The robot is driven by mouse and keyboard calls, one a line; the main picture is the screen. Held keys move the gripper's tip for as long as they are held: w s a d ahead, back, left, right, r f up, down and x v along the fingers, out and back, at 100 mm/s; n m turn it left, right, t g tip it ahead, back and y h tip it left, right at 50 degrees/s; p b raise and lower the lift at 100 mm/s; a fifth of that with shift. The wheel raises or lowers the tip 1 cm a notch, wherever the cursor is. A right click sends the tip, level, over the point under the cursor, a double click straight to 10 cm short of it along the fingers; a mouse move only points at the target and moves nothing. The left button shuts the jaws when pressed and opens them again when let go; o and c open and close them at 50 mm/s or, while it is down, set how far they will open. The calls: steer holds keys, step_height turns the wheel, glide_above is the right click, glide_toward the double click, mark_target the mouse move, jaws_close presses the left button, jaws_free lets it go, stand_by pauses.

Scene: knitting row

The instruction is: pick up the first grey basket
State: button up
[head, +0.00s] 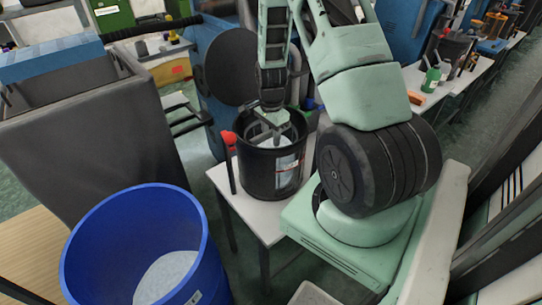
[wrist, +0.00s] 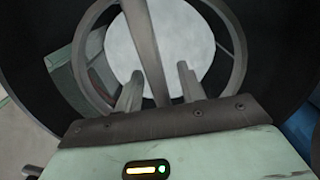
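A dark grey, almost black, round basket (head: 258,172) stands upright on a small white table in the middle of the head view. It has a pale patch on its side. My gripper (head: 277,132) points down into the basket's open top. In the wrist view the basket's dark inner wall (wrist: 285,50) surrounds a pale round bottom, and a grey ring with a crossbar (wrist: 143,40) shows inside. My gripper's two fingers (wrist: 158,88) are apart, with the crossbar between them in the picture. I cannot tell whether they touch it.
The white table (head: 232,192) is small, with a red-topped post (head: 229,142) beside the basket. A large blue bin (head: 145,245) stands at lower left, and a big dark grey box (head: 95,140) behind it. A cluttered bench (head: 455,78) runs at upper right.

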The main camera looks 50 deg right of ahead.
steer(key=shift+f, duration=1.15)
jaws_close()
step_height(320, 180, up, 12)
steer(key=shift+r+p, duration=0.2)
steer(key=shift+p, duration=0.4)
step_height(320, 180, up, 22)
steer(key=p, duration=1.9)
steer(key=shift+f, duration=0.15)
